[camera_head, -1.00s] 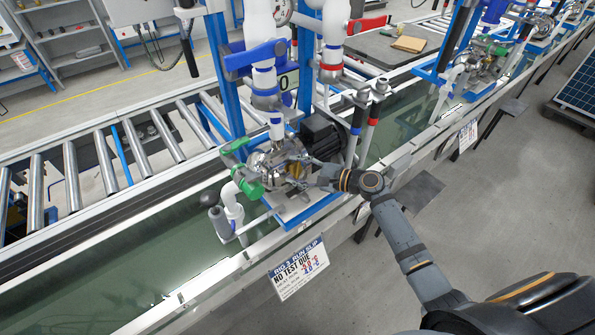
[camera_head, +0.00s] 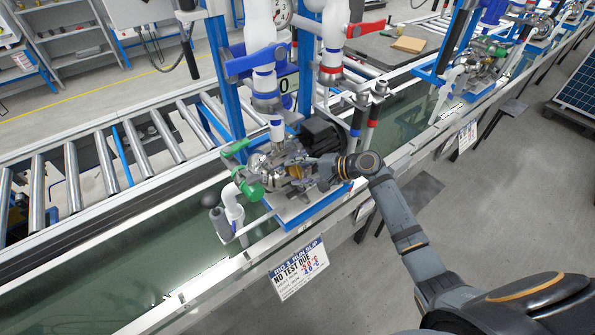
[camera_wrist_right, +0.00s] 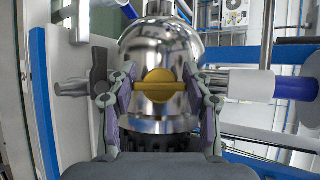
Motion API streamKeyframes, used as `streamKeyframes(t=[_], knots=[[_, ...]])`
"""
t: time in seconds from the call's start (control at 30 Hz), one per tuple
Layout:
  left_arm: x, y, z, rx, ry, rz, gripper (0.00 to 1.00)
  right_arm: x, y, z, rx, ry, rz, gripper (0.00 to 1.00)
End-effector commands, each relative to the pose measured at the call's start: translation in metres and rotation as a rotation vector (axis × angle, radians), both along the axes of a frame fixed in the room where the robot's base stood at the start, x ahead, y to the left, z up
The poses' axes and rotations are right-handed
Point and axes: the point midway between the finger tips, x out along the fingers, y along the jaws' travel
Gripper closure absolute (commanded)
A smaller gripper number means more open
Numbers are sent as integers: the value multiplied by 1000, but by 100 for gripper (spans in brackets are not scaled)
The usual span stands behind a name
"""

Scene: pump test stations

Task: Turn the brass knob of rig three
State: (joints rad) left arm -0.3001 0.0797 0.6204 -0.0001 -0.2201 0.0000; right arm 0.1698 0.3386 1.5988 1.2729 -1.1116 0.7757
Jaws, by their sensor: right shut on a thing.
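The brass knob (camera_wrist_right: 158,85) has a round hub and a crossbar, which lies level in the right wrist view, in front of a polished metal pump body (camera_wrist_right: 160,50). My right gripper (camera_wrist_right: 159,92) has one finger at each end of the crossbar and is shut on it. In the head view my right gripper (camera_head: 308,169) reaches the pump from the right, and the knob (camera_head: 294,171) is partly hidden by the fingers. My left gripper is not in view.
The pump stands on a blue-edged base with a dark motor (camera_head: 322,138) behind and a green-handled valve (camera_head: 250,187) on the left. A rig 3 slip (camera_head: 299,269) hangs in front. The front aisle is clear.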

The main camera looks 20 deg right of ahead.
Motion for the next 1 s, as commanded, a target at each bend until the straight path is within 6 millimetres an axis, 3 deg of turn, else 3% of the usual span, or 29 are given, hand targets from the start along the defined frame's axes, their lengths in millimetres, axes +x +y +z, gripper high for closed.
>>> streamKeyframes(t=[0.37,0.4,0.57,0.87,1.0], knots=[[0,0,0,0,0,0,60,-1,0,-1,-5,1,4,81],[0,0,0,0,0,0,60,-1,0,-1,-5,1,4,49],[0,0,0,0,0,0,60,0,0,-1,-5,0,3,27],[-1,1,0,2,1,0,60,0,-1,0,-4,-1,2,26],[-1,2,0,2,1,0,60,-7,-11,4,-9,-1,1,26]])
